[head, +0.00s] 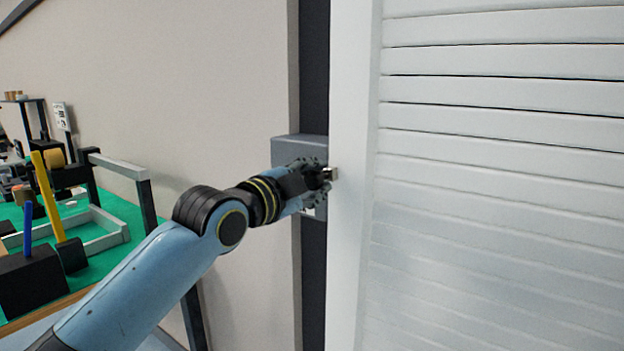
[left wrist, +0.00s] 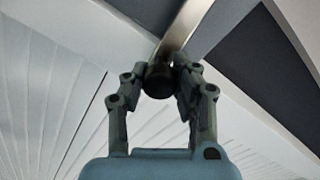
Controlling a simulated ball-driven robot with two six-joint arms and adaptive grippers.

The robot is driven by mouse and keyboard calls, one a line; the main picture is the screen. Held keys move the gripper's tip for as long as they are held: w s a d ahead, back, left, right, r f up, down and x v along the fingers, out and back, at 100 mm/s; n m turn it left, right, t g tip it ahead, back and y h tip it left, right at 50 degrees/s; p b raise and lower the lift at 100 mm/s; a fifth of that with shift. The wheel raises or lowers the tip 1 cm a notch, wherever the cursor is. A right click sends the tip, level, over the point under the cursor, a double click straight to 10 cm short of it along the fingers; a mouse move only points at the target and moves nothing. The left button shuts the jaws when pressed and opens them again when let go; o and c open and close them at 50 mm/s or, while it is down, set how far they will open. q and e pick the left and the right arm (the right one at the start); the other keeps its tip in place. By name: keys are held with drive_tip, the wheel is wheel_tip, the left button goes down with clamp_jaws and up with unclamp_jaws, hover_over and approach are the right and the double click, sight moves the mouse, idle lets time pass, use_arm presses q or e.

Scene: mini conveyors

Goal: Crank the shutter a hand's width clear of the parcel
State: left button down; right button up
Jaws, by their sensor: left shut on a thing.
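The shutter (head: 500,180), white with horizontal slats, fills the right of the head view; its slats also show in the left wrist view (left wrist: 45,100). A grey crank box (head: 300,147) sits on the dark strip left of the shutter's white frame. My left gripper (head: 322,175) is in front of this box. In the left wrist view its fingers (left wrist: 168,76) are closed around the crank's black knob (left wrist: 157,82), at the end of a silver crank arm (left wrist: 186,25). The shutter's bottom edge and the parcel are out of view. My right gripper is not in view.
At the left is a bench with a green top (head: 115,210), holding a grey frame (head: 105,240), a black block (head: 32,280) and yellow and blue upright sticks. A plain beige wall (head: 200,80) stands behind my left arm.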

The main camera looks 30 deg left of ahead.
use_arm(q)
drive_tip(key=shift+f+m+b, duration=0.65)
drive_tip(key=shift+f+m, duration=0.5)
drive_tip(key=shift+m, duration=0.15)
drive_tip(key=c, duration=1)
unclamp_jaws()
drive_tip(key=shift+s, duration=0.1)
drive_tip(key=s, duration=1.2)
drive_tip(key=shift+a+r, duration=0.35)
drive_tip(key=shift+a, duration=0.05)
drive_tip(key=shift+w, duration=0.1)
